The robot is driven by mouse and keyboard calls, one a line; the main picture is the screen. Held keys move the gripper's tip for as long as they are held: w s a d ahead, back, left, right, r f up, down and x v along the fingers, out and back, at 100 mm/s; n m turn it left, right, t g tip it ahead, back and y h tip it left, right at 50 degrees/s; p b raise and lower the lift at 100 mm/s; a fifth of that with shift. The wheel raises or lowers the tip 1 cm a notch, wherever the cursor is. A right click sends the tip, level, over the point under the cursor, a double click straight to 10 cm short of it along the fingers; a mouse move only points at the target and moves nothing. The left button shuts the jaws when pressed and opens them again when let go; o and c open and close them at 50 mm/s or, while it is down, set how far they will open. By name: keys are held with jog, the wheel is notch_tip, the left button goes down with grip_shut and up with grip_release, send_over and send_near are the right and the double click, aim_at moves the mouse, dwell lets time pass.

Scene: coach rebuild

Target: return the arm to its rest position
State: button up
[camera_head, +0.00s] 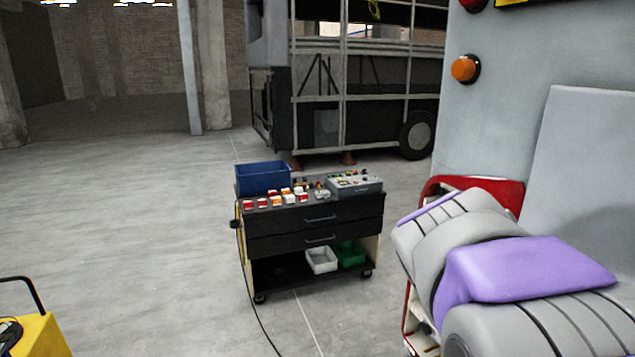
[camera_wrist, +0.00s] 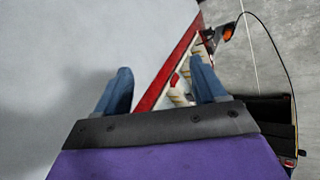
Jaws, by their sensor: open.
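My gripper (camera_wrist: 160,68) shows in the wrist view with its two blue fingers spread wide apart and nothing held between them. Its dark palm and purple body fill the bottom of that view. A pale panel lies behind the left finger, and a red edge runs between the fingers. In the head view my grey and purple arm is at the lower right, in front of the pale panel (camera_head: 580,150). The fingers cannot be made out there.
A black tool cart (camera_head: 315,222) stands at centre with a blue bin (camera_head: 263,177) and several small red-and-white items on top. A red-framed opening (camera_head: 500,190) is beside my arm. A yellow object (camera_head: 35,338) is at lower left.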

jog(key=s+a+f+g+y+b, duration=0.2)
jog(key=s+a+f, duration=0.4)
jog(key=s+f, duration=0.3)
jog(key=s+a+f+g+y+b, duration=0.1)
jog(key=s+a+f+y, duration=0.3)
jog(key=s+f, duration=0.5)
jog(key=s+a, duration=0.2)
jog(key=s, duration=0.4)
jog(key=shift+f+n+g+b, duration=0.2)
jog(key=shift+n+g+b, duration=0.1)
jog(key=shift+g+b, duration=0.1)
jog(key=shift+w, duration=0.1)
